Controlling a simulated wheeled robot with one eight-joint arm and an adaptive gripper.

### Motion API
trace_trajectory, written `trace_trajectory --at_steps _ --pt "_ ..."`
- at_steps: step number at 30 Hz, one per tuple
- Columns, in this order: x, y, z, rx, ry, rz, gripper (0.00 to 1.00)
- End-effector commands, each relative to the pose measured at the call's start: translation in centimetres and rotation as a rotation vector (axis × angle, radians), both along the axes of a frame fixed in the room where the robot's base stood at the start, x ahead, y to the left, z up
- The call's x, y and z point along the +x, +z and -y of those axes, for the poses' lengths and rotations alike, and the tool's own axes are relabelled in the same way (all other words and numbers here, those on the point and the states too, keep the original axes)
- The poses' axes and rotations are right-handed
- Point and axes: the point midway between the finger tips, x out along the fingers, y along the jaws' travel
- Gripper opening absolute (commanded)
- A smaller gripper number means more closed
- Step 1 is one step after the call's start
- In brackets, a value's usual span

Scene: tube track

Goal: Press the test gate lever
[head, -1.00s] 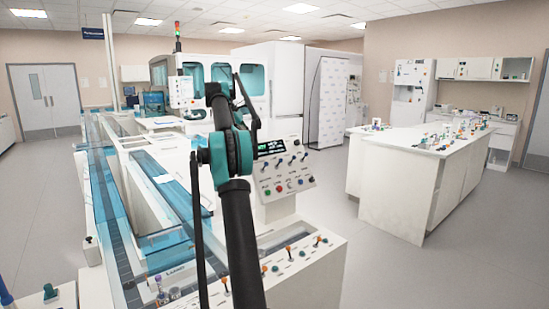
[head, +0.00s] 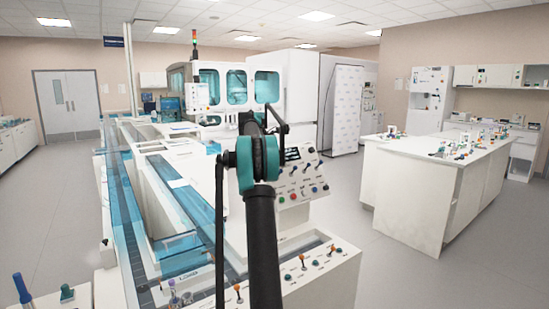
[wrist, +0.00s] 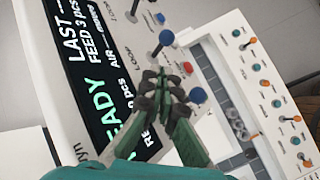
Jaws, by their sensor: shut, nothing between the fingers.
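The control panel (head: 303,179) stands beyond my arm in the head view, with a dark display, toggle levers and coloured buttons. In the wrist view, my gripper (wrist: 168,82) is shut and empty over this panel. A blue-knobbed lever (wrist: 166,38) stands just above the fingertips, and another blue knob (wrist: 197,95) shows just right of the fingers. I cannot tell whether the fingers touch either. A red button (wrist: 190,71) is beside the tips. Labels are only partly readable, and I cannot tell which lever is the test gate lever.
The display (wrist: 98,75) shows green and white text. The blue-covered tube track (head: 133,215) runs along the left. A white bench (head: 420,165) stands right, with clear floor (head: 400,275) before it.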

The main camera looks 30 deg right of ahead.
Motion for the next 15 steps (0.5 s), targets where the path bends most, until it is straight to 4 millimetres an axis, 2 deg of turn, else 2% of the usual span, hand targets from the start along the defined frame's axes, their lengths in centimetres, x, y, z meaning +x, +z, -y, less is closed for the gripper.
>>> trace_trajectory --at_steps 1,6,15 --pt "-0.5 -0.1 0.8 0.000 -0.004 0.000 0.00" --pt "-1.2 -0.4 2.0 0.001 -0.002 -0.001 0.00" --pt "-1.4 -0.4 2.4 0.001 -0.001 -0.001 0.00"
